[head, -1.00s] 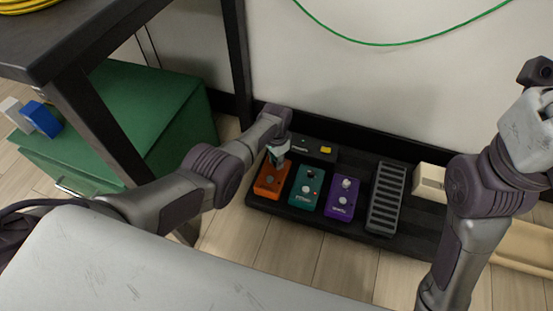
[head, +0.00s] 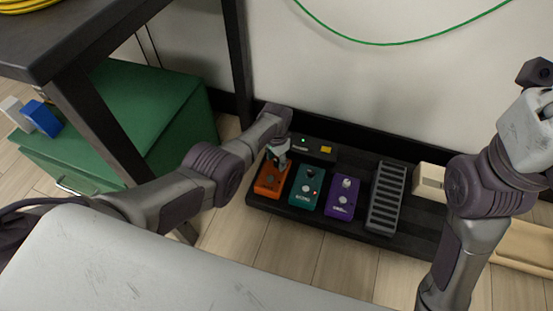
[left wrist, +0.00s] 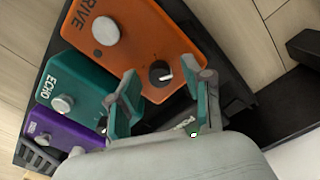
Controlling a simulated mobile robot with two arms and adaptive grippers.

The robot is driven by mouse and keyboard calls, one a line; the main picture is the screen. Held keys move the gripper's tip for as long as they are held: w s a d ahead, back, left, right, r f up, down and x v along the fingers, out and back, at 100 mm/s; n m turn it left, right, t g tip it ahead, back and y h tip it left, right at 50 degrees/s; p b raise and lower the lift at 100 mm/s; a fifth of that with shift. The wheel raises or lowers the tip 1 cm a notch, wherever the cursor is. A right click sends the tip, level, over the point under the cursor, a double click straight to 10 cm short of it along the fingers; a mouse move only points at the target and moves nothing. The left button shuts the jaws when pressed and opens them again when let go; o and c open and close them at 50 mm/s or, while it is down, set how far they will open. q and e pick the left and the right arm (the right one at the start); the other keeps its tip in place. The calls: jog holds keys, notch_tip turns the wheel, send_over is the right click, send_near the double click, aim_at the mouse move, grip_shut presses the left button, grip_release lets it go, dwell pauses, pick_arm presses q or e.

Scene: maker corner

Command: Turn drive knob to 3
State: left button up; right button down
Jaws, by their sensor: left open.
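The orange drive pedal (head: 270,187) is at the left end of the black pedalboard in the head view. In the left wrist view the drive pedal (left wrist: 140,42) fills the top middle. Its black drive knob (left wrist: 160,74) has a white pointer mark aimed to the right in that view. My left gripper (head: 282,157) is over the back of this pedal. In the left wrist view my left gripper (left wrist: 166,84) is open, its teal-padded fingers on either side of the knob; contact cannot be told. My right gripper's pale body (head: 525,130) is at the right edge; its fingers do not show.
The teal echo pedal (head: 306,190), a purple pedal (head: 342,197) and a ridged treadle pedal (head: 386,199) stand to the right on the pedalboard (head: 300,217). A black box with a yellow button (head: 326,149) sits behind. A green cabinet (head: 150,115) is at left.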

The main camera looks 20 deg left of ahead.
aim_at(277, 161)
pick_arm(q)
jog(key=shift+r, duration=0.1)
notch_tip(277, 161, up, 12)
dwell(0.5)
dwell(0.5)
